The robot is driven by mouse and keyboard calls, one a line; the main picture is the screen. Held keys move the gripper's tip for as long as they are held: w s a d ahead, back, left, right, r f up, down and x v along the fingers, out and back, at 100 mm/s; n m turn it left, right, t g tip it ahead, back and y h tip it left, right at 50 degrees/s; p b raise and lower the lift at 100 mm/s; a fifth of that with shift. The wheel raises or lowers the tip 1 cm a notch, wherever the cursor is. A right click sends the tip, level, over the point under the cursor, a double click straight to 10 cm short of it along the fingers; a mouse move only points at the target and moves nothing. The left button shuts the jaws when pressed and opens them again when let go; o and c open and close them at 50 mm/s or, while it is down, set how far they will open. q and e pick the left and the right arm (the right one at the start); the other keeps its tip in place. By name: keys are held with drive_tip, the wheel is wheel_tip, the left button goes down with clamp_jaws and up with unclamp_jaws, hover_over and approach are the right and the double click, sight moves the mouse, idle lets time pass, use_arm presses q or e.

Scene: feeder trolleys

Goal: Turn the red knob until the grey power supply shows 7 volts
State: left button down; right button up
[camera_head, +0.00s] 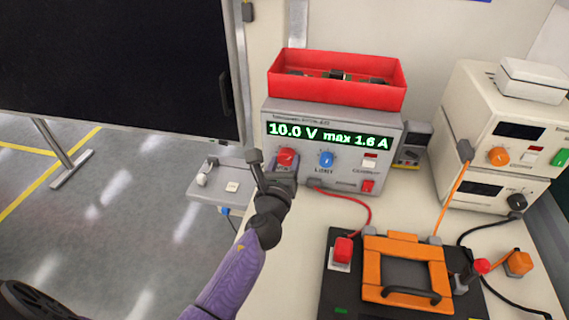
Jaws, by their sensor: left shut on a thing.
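The grey power supply (384,151) stands at the back of the bench, and its green display (328,135) reads 10.0 V max 1.6 A. The red knob (287,155) is at the left of its front, beside a blue knob (326,158). My left gripper (283,163) is at the red knob, with its jaws around it and shut on it. The gripper body hides the lower part of the knob.
A red open bin (338,91) with small parts sits on the supply. A red lead (362,207) runs from the supply towards an orange fixture (405,247) in front. Cream instruments (480,118) stand at the right. A dark screen (115,65) is at the left.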

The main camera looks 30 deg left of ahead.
use_arm(q)
drive_tip(key=n, duration=0.5)
drive_tip(key=shift+n+b, duration=0.3)
drive_tip(key=shift+b, duration=0.1)
drive_tip(key=n, duration=0.5)
drive_tip(key=shift+n, duration=0.3)
drive_tip(key=shift+c, duration=0.7)
unclamp_jaws()
drive_tip(key=v, duration=1)
